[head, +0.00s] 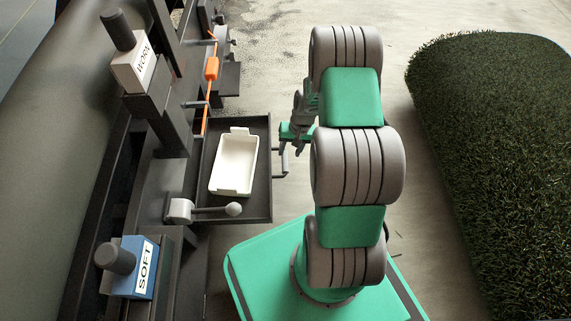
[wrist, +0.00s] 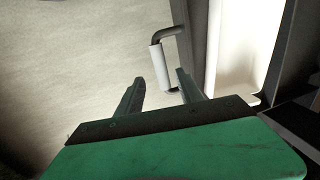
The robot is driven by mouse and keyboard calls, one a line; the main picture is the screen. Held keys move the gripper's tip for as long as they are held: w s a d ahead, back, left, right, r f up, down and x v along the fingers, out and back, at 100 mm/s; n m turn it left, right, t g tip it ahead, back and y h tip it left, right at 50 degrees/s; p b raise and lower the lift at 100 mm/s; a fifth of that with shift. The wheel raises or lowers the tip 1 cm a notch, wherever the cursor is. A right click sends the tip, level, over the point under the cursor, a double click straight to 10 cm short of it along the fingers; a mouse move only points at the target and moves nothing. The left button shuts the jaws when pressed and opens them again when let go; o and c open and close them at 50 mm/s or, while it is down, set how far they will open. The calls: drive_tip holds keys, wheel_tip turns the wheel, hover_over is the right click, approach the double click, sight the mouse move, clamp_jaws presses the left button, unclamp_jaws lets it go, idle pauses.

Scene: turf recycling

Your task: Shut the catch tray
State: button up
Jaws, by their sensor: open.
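The catch tray (head: 262,195) is a dark shallow drawer that stands pulled out from the left-hand machine, with a white bin (head: 240,150) inside it. Its bar handle (head: 284,162) is on the tray's right side. In the wrist view the handle (wrist: 160,68) has a pale grip and dark bent ends. My gripper (head: 296,142) is close to the handle's far end in the head view. In the wrist view the open fingers (wrist: 159,78) point toward the handle, which appears between and just beyond their tips. I cannot tell whether they touch it.
A grey lever with a round knob (head: 233,209) reaches over the tray's near edge. An orange part (head: 211,69) is on the machine beyond the tray. Blocks labelled WORN (head: 135,65) and SOFT (head: 140,268) stand at left. A large turf roll (head: 495,130) lies at right.

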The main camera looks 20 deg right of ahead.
sight(286, 161)
drive_tip(key=f+b, duration=0.1)
drive_tip(key=f, duration=0.1)
drive_tip(key=a+f+b, duration=0.1)
drive_tip(key=f, duration=0.3)
drive_tip(key=shift+w+a+f+b, duration=0.15)
drive_tip(key=shift+w+f+b, duration=0.1)
drive_tip(key=shift+b, duration=0.15)
drive_tip(key=shift+c, duration=0.2)
drive_tip(key=shift+r, duration=0.1)
clamp_jaws()
idle(0.5)
